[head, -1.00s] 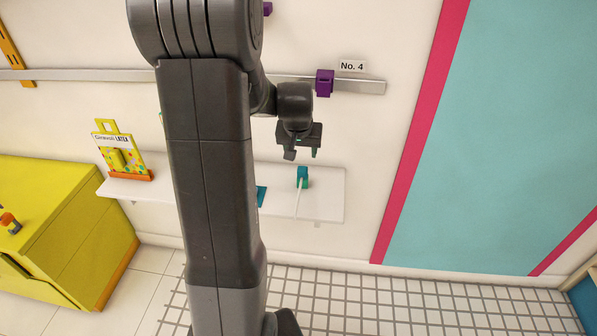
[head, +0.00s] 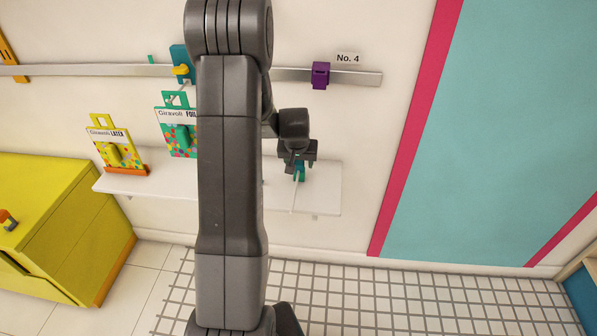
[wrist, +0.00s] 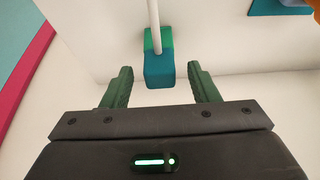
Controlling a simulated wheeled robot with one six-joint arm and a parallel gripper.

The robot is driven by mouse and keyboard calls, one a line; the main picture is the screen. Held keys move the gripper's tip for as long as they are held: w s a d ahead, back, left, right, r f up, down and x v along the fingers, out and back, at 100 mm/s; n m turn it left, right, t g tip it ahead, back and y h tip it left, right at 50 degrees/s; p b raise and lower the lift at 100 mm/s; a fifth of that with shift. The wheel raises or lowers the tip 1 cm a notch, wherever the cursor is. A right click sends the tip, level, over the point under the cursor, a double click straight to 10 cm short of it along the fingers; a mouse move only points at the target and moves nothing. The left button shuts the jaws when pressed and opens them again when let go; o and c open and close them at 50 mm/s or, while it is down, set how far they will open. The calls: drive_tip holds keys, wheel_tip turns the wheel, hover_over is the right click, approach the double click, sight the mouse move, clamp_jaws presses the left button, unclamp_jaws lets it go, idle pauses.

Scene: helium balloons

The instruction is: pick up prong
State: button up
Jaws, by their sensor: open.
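The prong (head: 300,175) is a teal and green block with a thin white rod, at the right part of the white shelf (head: 325,190). In the wrist view the prong (wrist: 158,70) is at the upper middle, with its white rod running up out of the picture. My gripper (head: 298,162) is low over the shelf, partly covering the prong in the head view. In the wrist view my gripper (wrist: 160,72) is open, with one green finger on each side of the block and a gap visible on both sides.
A metal rail (head: 350,77) with a purple holder (head: 321,75) runs above. A yellow cabinet (head: 60,225) is at the left. My arm hides the shelf's middle.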

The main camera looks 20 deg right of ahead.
drive_tip(key=shift+w+d+f, duration=0.1)
drive_tip(key=shift+w+f, duration=0.05)
drive_tip(key=shift+f, duration=0.25)
drive_tip(key=c, duration=1.1)
wheel_tip(320, 180, up, 10)
drive_tip(key=p, duration=0.5)
drive_tip(key=shift+p, duration=0.4)
